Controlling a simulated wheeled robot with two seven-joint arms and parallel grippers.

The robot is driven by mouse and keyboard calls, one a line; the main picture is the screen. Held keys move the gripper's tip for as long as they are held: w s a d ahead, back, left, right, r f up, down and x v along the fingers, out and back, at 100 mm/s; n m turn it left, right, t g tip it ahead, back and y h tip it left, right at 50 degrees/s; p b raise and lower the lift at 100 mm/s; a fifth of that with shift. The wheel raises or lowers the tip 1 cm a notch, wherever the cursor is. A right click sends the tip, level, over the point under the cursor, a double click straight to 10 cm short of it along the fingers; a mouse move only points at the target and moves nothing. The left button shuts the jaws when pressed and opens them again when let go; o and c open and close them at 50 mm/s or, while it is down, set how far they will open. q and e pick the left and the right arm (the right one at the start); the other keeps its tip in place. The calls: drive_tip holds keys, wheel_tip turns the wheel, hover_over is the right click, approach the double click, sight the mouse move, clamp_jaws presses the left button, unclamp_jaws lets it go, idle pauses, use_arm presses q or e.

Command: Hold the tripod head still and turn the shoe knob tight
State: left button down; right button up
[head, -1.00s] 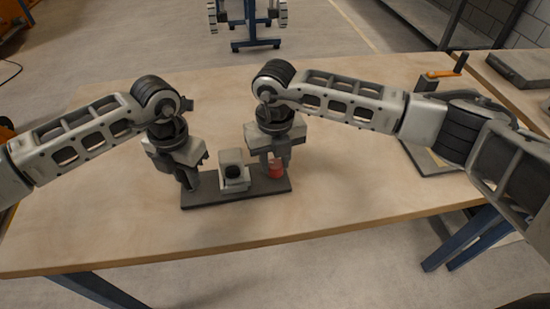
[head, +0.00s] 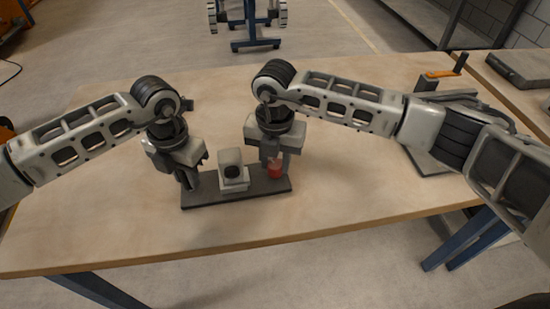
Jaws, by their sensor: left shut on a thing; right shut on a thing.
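The tripod head is a grey block with a round black face (head: 232,172), upright on a long dark base plate (head: 235,198) on the table. A red knob (head: 275,171) is at the right end of the plate. My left gripper (head: 189,181) is shut at the left end of the plate, on a part of the tripod head that its fingers mostly hide. My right gripper (head: 273,158) points down and is shut on the red knob; its fingers hide the knob's upper part.
The wooden table (head: 340,190) is clear in front of and around the plate. A device with an orange crank arm (head: 437,75) stands at the right, behind my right arm. A second bench with a dark flat case (head: 522,68) is at the far right.

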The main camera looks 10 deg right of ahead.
sight(275, 163)
idle(0.4)
drive_tip(key=o, duration=1)
wheel_tip(275, 163, up, 12)
drive_tip(key=shift+r, duration=0.1)
use_arm(q)
drive_tip(key=c, duration=1.1)
unclamp_jaws()
